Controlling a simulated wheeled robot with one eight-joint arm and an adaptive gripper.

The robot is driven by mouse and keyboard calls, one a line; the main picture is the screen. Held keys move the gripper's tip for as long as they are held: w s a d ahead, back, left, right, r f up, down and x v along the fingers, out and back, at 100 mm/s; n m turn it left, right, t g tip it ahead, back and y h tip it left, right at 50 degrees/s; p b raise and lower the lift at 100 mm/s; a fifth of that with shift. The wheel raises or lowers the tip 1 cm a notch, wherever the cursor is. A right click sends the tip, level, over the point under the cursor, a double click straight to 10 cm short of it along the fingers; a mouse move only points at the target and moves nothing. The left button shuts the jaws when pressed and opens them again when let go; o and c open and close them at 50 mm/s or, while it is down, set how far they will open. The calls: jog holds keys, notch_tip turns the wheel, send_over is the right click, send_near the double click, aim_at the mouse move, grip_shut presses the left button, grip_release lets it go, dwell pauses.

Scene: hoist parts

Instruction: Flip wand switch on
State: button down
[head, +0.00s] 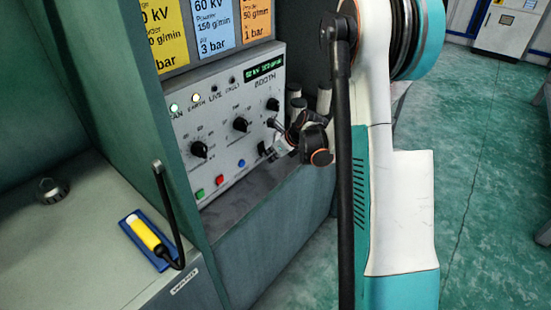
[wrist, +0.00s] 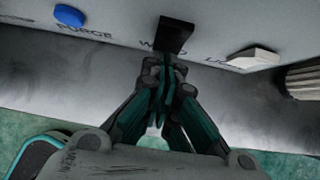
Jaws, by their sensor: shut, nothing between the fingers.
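The wand switch (wrist: 174,36) is a black rocker or paddle on the pale panel in the wrist view, above a partly covered label that starts with W. It stands out from the panel. My gripper (wrist: 165,68) is shut and empty, with its fingertips right at the lower edge of the switch. I cannot tell whether they touch it. In the head view my gripper (head: 272,152) is at the lower right of the control panel (head: 215,120), and it and the wrist hide part of that corner.
A blue purge button (wrist: 69,15) is left of the switch and a white light switch (wrist: 253,58) is right of it. The panel also carries black knobs (head: 199,149), a red button (head: 220,180) and a green display. A yellow-handled tool (head: 146,236) lies on the bench at left.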

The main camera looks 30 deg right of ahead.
jog(key=shift+w+a+f+b, duration=0.15)
jog(key=shift+w+f+b, duration=0.2)
jog(key=shift+w+b, duration=0.05)
jog(key=shift+r, duration=0.25)
